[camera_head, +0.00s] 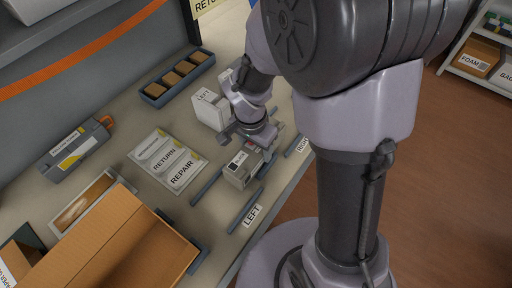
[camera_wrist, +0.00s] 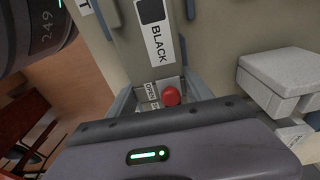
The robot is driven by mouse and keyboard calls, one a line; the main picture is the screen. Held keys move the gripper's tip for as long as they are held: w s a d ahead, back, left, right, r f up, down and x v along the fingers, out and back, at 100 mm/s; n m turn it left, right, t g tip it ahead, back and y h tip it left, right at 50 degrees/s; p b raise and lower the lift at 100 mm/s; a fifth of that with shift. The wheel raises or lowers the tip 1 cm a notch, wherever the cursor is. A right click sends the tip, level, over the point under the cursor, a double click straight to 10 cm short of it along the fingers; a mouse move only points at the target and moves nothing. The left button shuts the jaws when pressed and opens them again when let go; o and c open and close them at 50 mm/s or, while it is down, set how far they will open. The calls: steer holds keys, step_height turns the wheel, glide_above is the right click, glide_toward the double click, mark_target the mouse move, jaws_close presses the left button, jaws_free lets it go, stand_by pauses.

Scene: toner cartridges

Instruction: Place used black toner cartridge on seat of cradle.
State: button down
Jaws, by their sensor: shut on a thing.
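The toner cartridge (camera_head: 238,172) is a grey box with a black square and a label; the label reads BLACK on the cartridge (camera_wrist: 130,45) in the wrist view. My gripper (camera_head: 258,143) is shut on the cartridge at its far end in the head view; its fingertips are largely hidden. Blue-grey rails (camera_head: 207,187) lie on the bench around the cartridge, near a LEFT sign (camera_head: 252,215) and a RIGHT sign (camera_head: 303,144). Which rails make up the cradle, and whether the cartridge touches its seat, I cannot tell. A red button (camera_wrist: 171,96) shows beside the cartridge.
A white box (camera_head: 208,108) stands close behind my gripper. An open cardboard box (camera_head: 115,245) fills the front left. A grey and yellow unit (camera_head: 75,148) and a blue tray (camera_head: 178,78) sit further back.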

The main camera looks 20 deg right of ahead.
mark_target(254, 152)
steer(key=shift+f, duration=0.15)
steer(key=shift+c, duration=2.1)
jaws_free()
step_height(254, 152, up, 15)
steer(key=s+a+p, duration=0.1)
steer(key=s+p, duration=0.1)
steer(key=p, duration=0.3)
steer(key=s+a+r+n+t+y, duration=0.3)
steer(key=s+r+n+t, duration=0.2)
steer(key=s+r, duration=0.5)
steer(key=shift+s+r+n, duration=0.35)
steer(key=shift+s+n, duration=0.1)
steer(key=shift+n, duration=0.25)
